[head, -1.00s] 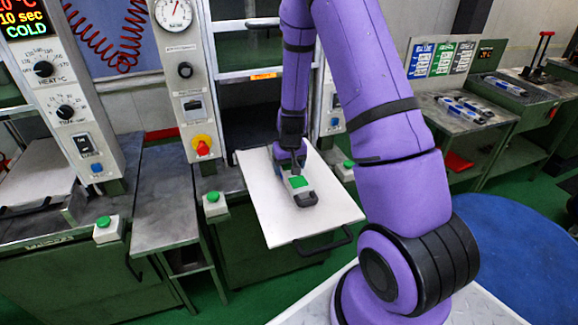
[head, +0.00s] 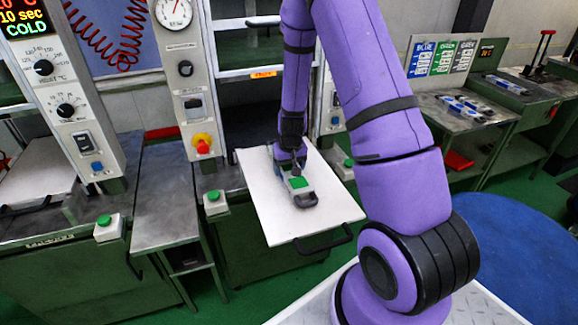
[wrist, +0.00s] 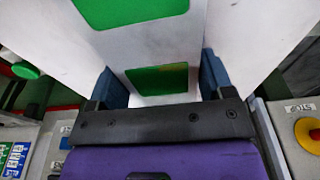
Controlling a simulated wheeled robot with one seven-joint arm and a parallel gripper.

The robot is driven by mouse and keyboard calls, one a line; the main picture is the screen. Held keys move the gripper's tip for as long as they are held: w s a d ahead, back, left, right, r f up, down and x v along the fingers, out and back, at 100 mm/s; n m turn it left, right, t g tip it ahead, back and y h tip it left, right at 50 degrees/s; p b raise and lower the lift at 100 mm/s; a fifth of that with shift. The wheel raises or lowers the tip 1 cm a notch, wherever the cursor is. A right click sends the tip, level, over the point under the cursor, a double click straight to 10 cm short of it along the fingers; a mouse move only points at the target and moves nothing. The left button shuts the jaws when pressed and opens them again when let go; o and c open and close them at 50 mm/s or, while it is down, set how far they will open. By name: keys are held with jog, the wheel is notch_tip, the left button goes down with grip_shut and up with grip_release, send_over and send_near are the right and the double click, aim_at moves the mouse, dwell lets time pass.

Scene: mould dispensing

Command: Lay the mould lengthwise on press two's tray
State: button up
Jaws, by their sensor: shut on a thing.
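The mould (head: 299,184) is a light grey block with a green patch on top and a dark handle at its near end. It lies on or just above the white pull-out tray (head: 270,205) of the press, with its length running along the tray. I cannot tell whether it touches the tray. My gripper (head: 290,165) reaches down over the mould's far end. In the wrist view my gripper (wrist: 160,85) has its blue fingers on both sides of the mould (wrist: 158,65), shut on it. Two green patches show on the mould there.
The tray's black handle (head: 324,241) is at its near edge. Green buttons on boxes (head: 214,202) stand left and right of the tray. A control column with a gauge and red knob (head: 202,145) rises at the left. Bare tray lies around the mould.

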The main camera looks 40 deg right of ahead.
jog(key=o, duration=1.4)
jog(key=r, duration=0.3)
jog(key=s+r, duration=0.1)
jog(key=r, duration=0.6)
jog(key=shift+s+a+r, duration=0.25)
jog(key=shift+r, duration=0.05)
